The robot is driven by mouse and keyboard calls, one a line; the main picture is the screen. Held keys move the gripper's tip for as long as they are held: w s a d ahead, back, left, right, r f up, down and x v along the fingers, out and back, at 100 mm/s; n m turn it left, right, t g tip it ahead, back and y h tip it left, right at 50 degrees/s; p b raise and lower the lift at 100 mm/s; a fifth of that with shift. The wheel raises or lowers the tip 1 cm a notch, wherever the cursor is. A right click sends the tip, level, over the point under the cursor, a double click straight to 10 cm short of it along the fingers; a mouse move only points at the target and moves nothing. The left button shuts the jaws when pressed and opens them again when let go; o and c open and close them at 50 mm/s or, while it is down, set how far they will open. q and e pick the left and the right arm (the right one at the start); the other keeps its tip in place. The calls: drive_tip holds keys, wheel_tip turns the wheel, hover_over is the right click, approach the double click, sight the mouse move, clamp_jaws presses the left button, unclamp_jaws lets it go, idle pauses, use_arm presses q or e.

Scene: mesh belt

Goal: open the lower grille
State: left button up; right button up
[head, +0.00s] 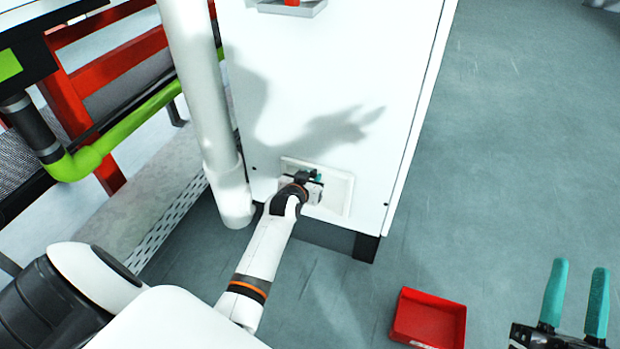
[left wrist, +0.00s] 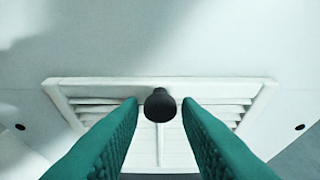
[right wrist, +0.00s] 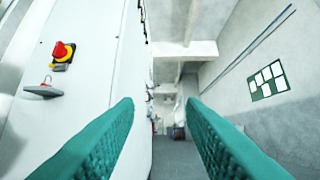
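The lower grille (head: 338,187) is a white slatted panel low on the front of the white cabinet. It also shows in the left wrist view (left wrist: 90,92), with a dark round knob (left wrist: 160,105) near its top edge. My left gripper (head: 314,177) is at the grille. In the left wrist view its teal fingers stand apart, one on each side of the knob, with a gap showing on both sides. The grille looks flush with the cabinet. My right gripper (head: 572,305) is open and empty at the lower right, away from the cabinet.
The white cabinet (head: 310,100) stands ahead, with a white vertical pipe (head: 205,100) along its left side. A red bin (head: 429,319) lies on the floor in front. A red and green frame (head: 85,130) is at the left. The grey floor (head: 510,150) to the right is clear.

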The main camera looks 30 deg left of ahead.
use_arm(q)
clamp_jaws()
